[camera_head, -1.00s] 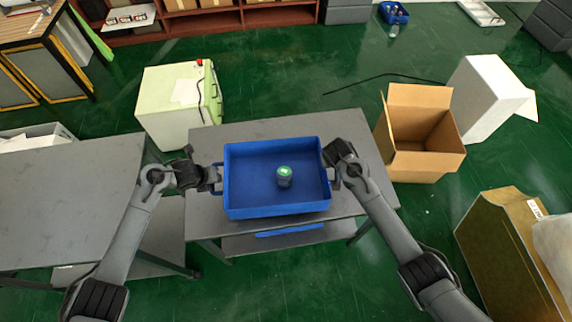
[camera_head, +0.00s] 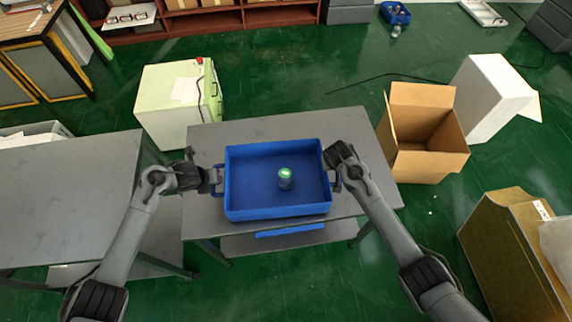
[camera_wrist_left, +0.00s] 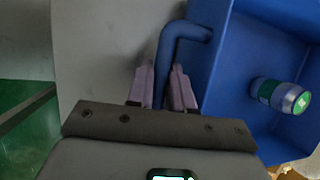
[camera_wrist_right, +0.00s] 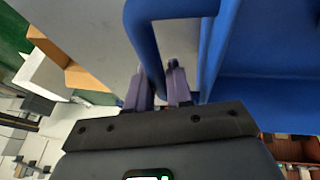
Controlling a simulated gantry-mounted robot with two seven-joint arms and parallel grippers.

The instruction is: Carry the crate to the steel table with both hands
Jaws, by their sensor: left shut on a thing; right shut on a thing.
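The blue crate (camera_head: 250,190) is over the grey steel table (camera_head: 215,140) in the middle of the head view; I cannot tell whether its bottom touches the top. A small dark can with a green lid (camera_head: 285,177) stands inside, and it also shows in the left wrist view (camera_wrist_left: 281,95). My left gripper (camera_head: 217,178) is shut on the crate's left handle (camera_wrist_left: 181,35). My right gripper (camera_head: 335,175) is shut on the crate's right handle (camera_wrist_right: 147,40).
Another grey table (camera_head: 60,190) stands at the left with a gap between. A pale green cabinet (camera_head: 160,100) is behind left. An open cardboard box (camera_head: 425,160) and a brown panelled box (camera_head: 500,260) stand on the right. Bare table shows behind the crate.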

